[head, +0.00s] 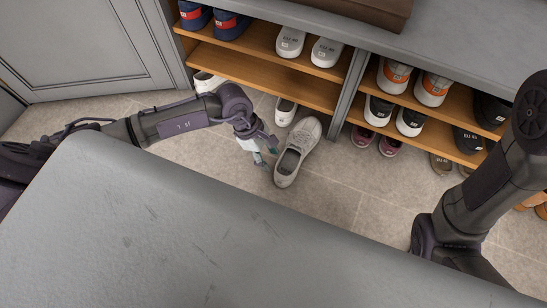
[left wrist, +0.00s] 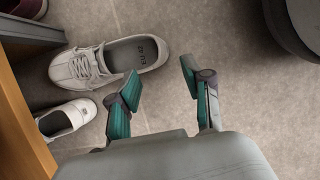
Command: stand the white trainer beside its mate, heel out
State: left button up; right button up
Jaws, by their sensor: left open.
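The white trainer (head: 301,147) lies on the tiled floor in front of the shoe rack, toe toward the rack and heel toward me. It fills the upper left of the left wrist view (left wrist: 88,68). My left gripper (head: 262,151) is open and empty, just left of the trainer in the head view. In the left wrist view its fingertips (left wrist: 158,82) are near the heel. A white shoe (head: 285,111) stands partly under the rack behind the trainer and also shows in the left wrist view (left wrist: 68,119). I cannot tell whether it is the mate. My right gripper is out of view.
Another white shoe (head: 205,82) is on the floor by the rack's left side. A grey surface (head: 150,235) fills the foreground. The floor (head: 335,190) right of the trainer is clear.

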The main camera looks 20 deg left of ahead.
pick_arm(q)
jog(key=shift+a+r, duration=0.15)
jog(key=shift+r, duration=0.15)
